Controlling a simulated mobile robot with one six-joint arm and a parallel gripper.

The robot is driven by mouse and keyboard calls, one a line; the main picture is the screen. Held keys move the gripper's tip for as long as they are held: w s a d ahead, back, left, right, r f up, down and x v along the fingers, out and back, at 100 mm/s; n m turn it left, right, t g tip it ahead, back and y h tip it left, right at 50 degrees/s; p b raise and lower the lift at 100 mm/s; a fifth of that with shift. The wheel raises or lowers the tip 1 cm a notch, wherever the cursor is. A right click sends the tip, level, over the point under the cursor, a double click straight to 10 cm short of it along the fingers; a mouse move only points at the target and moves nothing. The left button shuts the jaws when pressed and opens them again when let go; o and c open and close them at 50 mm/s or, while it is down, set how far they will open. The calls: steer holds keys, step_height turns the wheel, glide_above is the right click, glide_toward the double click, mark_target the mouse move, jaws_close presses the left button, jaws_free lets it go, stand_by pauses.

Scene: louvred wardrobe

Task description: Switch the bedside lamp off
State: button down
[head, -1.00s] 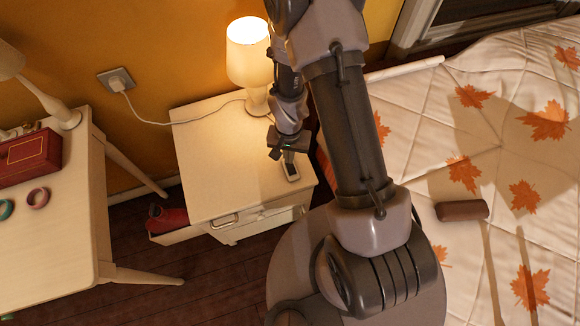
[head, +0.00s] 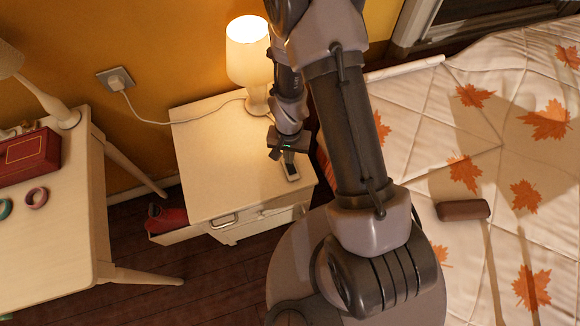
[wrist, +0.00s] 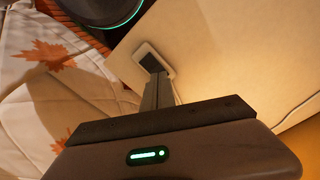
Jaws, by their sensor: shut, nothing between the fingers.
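The bedside lamp (head: 248,55) stands lit at the back of the white nightstand (head: 215,150). Its cord runs left to a wall socket. A small white device with a dark face (head: 292,172) lies near the nightstand's right front corner; it also shows in the wrist view (wrist: 153,58). My gripper (head: 286,158) is shut and empty, pointing down at the device. In the wrist view the fingertips (wrist: 160,80) overlap the device's near end. I cannot tell whether they touch it.
The nightstand's lower drawer is pulled out with a red thing (head: 167,219) in it. A wall socket (head: 116,79) holds the plug. A desk (head: 60,240) with a red box (head: 28,158) stands left. The bed (head: 500,130) with a brown object (head: 463,210) is at right.

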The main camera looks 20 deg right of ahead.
steer(key=shift+f+b, duration=0.6)
steer(key=shift+f, duration=0.1)
steer(key=shift+r+p, duration=2.45)
steer(key=shift+r, duration=1.1)
step_height(320, 180, up, 22)
steer(key=a+r+t, duration=0.1)
steer(key=t, duration=0.2)
steer(key=s+a+r+n+t+y, duration=0.1)
steer(key=s+a+r+t+y, duration=0.1)
steer(key=s+r, duration=1.1)
steer(key=shift+a+n+t, duration=0.3)
steer(key=shift+a+t, duration=0.1)
steer(key=shift+a, duration=0.05)
